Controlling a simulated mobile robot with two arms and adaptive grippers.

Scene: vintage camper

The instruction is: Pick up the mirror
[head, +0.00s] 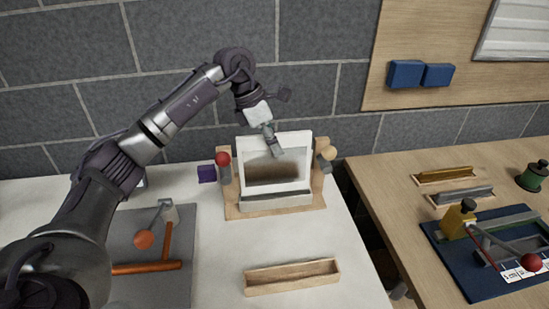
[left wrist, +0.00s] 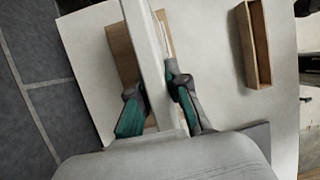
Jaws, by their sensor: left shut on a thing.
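The mirror (head: 302,148) is a white-framed rectangle with a greyish-brown pane, standing upright on a light wooden stand (head: 233,211) on the white table. My left gripper (head: 274,148) comes down over the mirror's top edge and is shut on its frame. In the left wrist view the two dark green-and-grey fingers (left wrist: 160,110) lie on either side of the white mirror frame (left wrist: 146,50). I cannot tell whether the mirror is lifted off the stand. My right gripper is not in view.
A red ball (head: 223,158) and a yellowish ball (head: 328,153) flank the mirror. An open wooden tray (head: 292,285) lies in front. A gap separates the wooden table (head: 400,180) at right.

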